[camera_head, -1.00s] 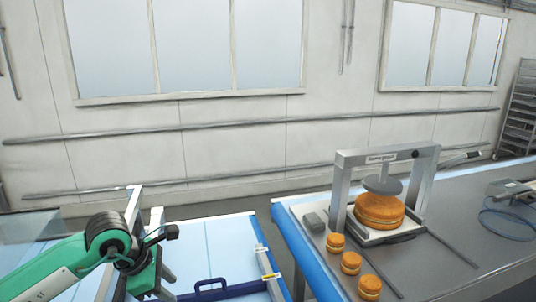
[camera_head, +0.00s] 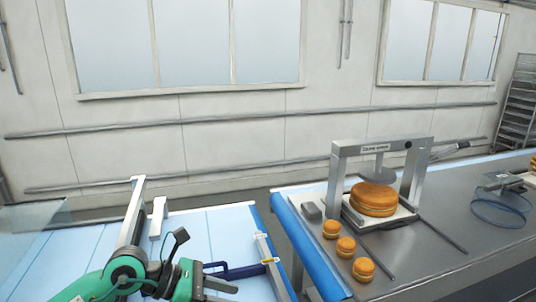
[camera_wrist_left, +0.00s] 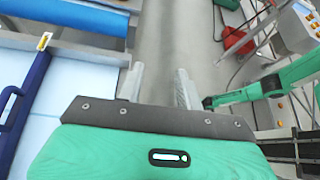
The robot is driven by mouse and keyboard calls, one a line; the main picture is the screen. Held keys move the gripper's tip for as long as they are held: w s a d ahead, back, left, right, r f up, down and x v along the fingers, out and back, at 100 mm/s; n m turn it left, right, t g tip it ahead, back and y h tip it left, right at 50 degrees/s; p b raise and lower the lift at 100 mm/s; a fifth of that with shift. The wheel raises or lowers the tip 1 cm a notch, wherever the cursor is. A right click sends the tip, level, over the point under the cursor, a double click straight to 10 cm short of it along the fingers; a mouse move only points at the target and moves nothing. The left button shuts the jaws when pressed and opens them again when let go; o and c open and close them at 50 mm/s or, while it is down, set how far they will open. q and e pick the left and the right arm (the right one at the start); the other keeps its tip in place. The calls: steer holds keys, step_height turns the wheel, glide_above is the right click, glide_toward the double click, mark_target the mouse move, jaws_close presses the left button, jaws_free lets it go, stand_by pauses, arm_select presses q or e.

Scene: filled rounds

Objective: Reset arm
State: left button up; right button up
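My left arm (camera_head: 118,280) is green with dark joints and comes in low at the left of the head view. My left gripper (camera_head: 218,286) is at the bottom edge there, close to the blue handle. The left wrist view shows both fingers of my left gripper (camera_wrist_left: 158,85) apart with nothing between them; grey floor lies beyond. A green arm link (camera_wrist_left: 285,78) with dark joints comes in from the right of that view; I cannot make out a gripper on it.
Right of the gap, a metal table (camera_head: 440,225) bears a press frame (camera_head: 385,145) over a large orange-brown filled round (camera_head: 374,199). Three small rounds (camera_head: 346,246) lie in front. A blue-edged worktop (camera_head: 215,235) with a blue handle (camera_head: 236,271) is at left. Floor shows between them.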

arm_select(q)
step_height(320, 180, up, 9)
steer(key=s+d+n+t+h, duration=0.1)
steer(key=d+n+t+h, duration=0.1)
steer(key=n+t+h, duration=0.8)
steer(key=w+a+f+n+t+y, duration=0.1)
steer(key=a+n+t+y, duration=0.3)
steer(key=n, duration=0.5)
steer(key=w+a+f+n+t+y, duration=0.1)
steer(key=w+a+n+t+y, duration=0.2)
steer(key=n+y, duration=0.5)
steer(key=s+a+f+n+g+y, duration=0.2)
steer(key=a+f+n+y, duration=0.25)
steer(key=f+n, duration=0.35)
steer(key=s+a+f+n+g+y, duration=0.1)
steer(key=s+a+f+n+y, duration=0.1)
steer(key=a+f+n+y, duration=0.35)
steer(key=s+f+n+g, duration=0.8)
steer(key=s+f+g, duration=0.5)
steer(key=s+f, duration=0.75)
step_height(320, 180, down, 28)
steer(key=s+a+f+g, duration=0.2)
steer(key=s+a+f, duration=0.1)
steer(key=s+f, duration=1.7)
steer(key=shift+s+f, duration=0.25)
steer(key=shift+f, duration=0.45)
